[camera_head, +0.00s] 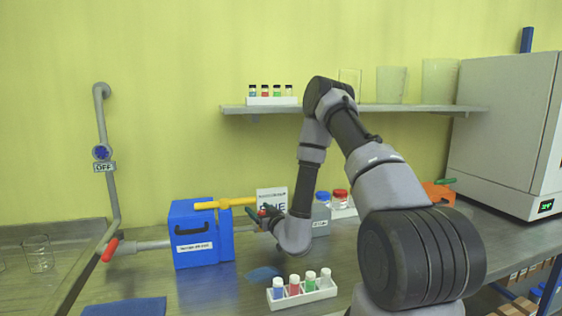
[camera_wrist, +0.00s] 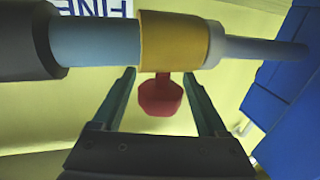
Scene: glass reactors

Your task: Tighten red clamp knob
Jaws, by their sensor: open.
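The red clamp knob (camera_wrist: 160,97) hangs below a yellow clamp band (camera_wrist: 172,42) in the wrist view. The band wraps a horizontal tube, with a light blue section (camera_wrist: 95,42) on its left and a grey collar on its right. My gripper (camera_wrist: 160,75) is open, with one green finger on each side of the knob. A gap shows between the knob and each finger. In the head view my gripper (camera_head: 256,215) is beside the right side of the blue box (camera_head: 203,248), and a small red spot shows there. The knob's contact with the fingers cannot be seen there.
A yellow bar (camera_head: 222,203) runs above the blue box. A white sign (camera_head: 271,196) stands behind my gripper. A white rack (camera_head: 302,295) of capped vials is on the bench in front. Capped bottles (camera_head: 341,199) stand behind my arm. A shelf (camera_head: 225,109) is above.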

